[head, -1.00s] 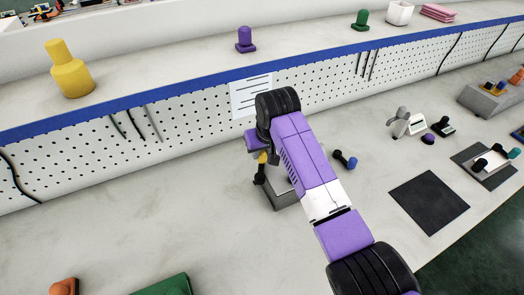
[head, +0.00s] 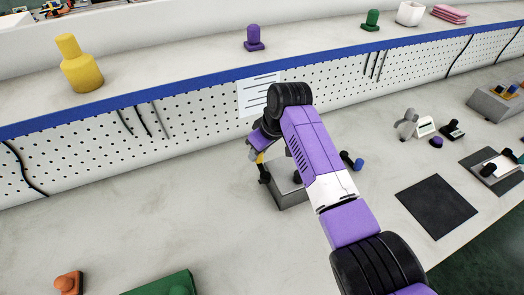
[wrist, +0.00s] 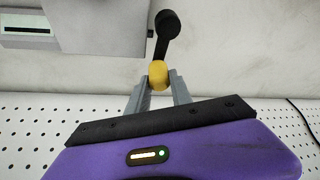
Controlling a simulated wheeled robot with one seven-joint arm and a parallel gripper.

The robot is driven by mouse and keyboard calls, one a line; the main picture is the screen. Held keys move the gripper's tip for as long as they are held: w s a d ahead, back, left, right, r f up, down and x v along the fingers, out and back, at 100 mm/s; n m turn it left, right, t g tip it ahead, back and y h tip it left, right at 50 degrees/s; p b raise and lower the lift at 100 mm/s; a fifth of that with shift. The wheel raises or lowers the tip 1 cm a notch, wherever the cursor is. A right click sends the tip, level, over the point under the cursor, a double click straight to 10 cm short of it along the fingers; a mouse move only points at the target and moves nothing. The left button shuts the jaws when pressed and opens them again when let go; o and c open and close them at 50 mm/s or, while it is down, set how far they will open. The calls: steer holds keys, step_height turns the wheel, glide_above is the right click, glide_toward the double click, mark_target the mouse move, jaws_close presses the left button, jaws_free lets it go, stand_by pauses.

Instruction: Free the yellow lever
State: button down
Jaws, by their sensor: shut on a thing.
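The yellow lever shows in the wrist view as a rounded yellow grip (wrist: 157,75) with a black arm and round black end (wrist: 166,24) beyond it. My gripper (wrist: 159,84) is shut on the yellow grip, one grey finger on each side. In the head view the lever's yellow part (head: 260,158) is a small patch under my gripper, at the left side of a grey box (head: 292,197). My arm covers part of this box, so how the lever joins it cannot be told.
A small dark-blue-ended part (head: 352,161) lies right of the box. A black mat (head: 436,206) is farther right. The pegboard (head: 200,125) rises close behind. An orange part (head: 68,284) and a green block (head: 160,286) are at front left; bench between is clear.

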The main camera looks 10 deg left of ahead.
steer(key=shift+s+a+n, duration=0.15)
steer(key=shift+a+n, duration=0.1)
steer(key=shift+n, duration=0.25)
steer(key=c, duration=1.1)
jaws_free()
steer(key=shift+a, duration=0.1)
steer(key=shift+c, duration=0.2)
steer(key=b+v, duration=0.1)
steer(key=v, duration=0.6)
steer(key=shift+d+r, duration=0.3)
steer(key=shift+r, duration=0.05)
